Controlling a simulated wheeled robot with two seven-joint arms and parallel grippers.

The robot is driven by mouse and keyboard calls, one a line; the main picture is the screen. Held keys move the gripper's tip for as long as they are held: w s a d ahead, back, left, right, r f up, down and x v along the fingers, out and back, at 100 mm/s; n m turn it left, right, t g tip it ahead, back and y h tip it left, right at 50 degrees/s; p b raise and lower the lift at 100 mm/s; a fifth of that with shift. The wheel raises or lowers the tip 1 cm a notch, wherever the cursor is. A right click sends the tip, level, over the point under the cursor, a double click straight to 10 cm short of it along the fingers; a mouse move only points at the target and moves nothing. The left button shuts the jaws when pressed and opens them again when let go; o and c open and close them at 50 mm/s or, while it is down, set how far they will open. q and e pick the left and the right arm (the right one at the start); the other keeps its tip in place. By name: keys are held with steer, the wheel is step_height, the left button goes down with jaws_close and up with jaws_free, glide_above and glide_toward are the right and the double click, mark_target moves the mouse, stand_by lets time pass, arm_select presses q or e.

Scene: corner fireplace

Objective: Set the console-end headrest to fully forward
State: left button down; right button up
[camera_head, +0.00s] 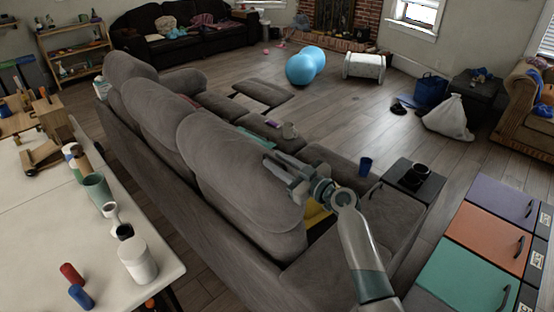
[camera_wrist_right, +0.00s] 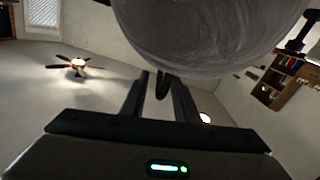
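The grey sofa (camera_head: 155,155) has several tall rounded headrests along its back, seen from behind. The nearest headrest (camera_head: 240,180) is at the end closer to the black cup-holder console (camera_head: 412,180). My right gripper (camera_head: 280,172) is at the seat-facing side of this headrest, near its upper right edge. In the right wrist view the rounded grey headrest (camera_wrist_right: 215,35) fills the top, just past the fingers (camera_wrist_right: 160,95). The fingers are apart, with no sofa part visibly held between them. I cannot tell whether they touch the headrest. My left gripper is out of view.
A white table (camera_head: 40,235) with cups, jars and blocks stands left of the sofa. Coloured drawer cabinets (camera_head: 480,240) stand at the right. Blue balls (camera_head: 304,66) and a white bag (camera_head: 448,117) lie on the floor beyond, with free floor between.

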steer(key=shift+w+a, duration=0.1)
steer(key=shift+a, duration=0.05)
jaws_close()
steer(key=shift+w, duration=0.1)
